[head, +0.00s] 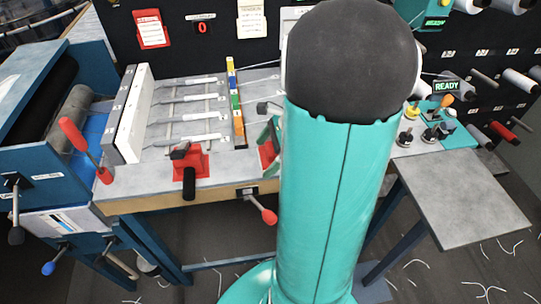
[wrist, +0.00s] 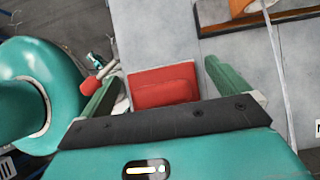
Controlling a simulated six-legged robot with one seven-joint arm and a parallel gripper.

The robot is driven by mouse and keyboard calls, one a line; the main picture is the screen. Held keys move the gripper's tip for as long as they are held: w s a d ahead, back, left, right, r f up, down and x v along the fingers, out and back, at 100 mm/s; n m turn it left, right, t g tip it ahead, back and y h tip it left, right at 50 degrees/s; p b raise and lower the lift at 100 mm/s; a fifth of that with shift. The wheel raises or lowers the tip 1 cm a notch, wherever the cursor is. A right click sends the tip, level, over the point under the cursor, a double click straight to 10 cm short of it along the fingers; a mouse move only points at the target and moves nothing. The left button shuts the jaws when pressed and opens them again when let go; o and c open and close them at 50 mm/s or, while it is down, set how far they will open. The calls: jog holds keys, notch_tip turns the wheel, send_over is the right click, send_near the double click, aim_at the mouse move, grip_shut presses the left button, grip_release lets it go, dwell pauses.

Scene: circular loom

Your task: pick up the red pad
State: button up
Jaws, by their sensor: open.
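In the wrist view the red pad (wrist: 163,84) is a flat red block on the grey table top, with a raised face. My gripper (wrist: 162,70) is open, one green finger on each side of the pad. The gripper's dark palm edge covers the near side of the pad. I cannot tell whether the fingers touch it. In the head view my arm hides most of this spot; a red piece (head: 267,157) shows beside the arm and seems to be the pad.
A red clamp with a black handle (head: 190,165) stands left along the table's front edge. A red-knobbed lever (head: 263,213) sticks out below that edge. Grey slats (head: 190,115) and a coloured strip (head: 235,105) lie behind. A bare grey side table (head: 460,200) stands at right.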

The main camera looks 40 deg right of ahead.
aim_at(268, 149)
jog(key=c, duration=0.9)
jog(key=shift+c, duration=0.2)
jog(key=shift+r, duration=0.15)
jog(key=shift+r, duration=0.2)
jog(key=r, duration=0.3)
jog(key=shift+s+r, duration=0.1)
jog(key=shift+s, duration=0.15)
jog(key=s+r, duration=0.9)
jog(key=s, duration=0.4)
jog(key=shift+s+a, duration=0.25)
jog(key=shift+a, duration=0.2)
jog(key=shift+r, duration=0.1)
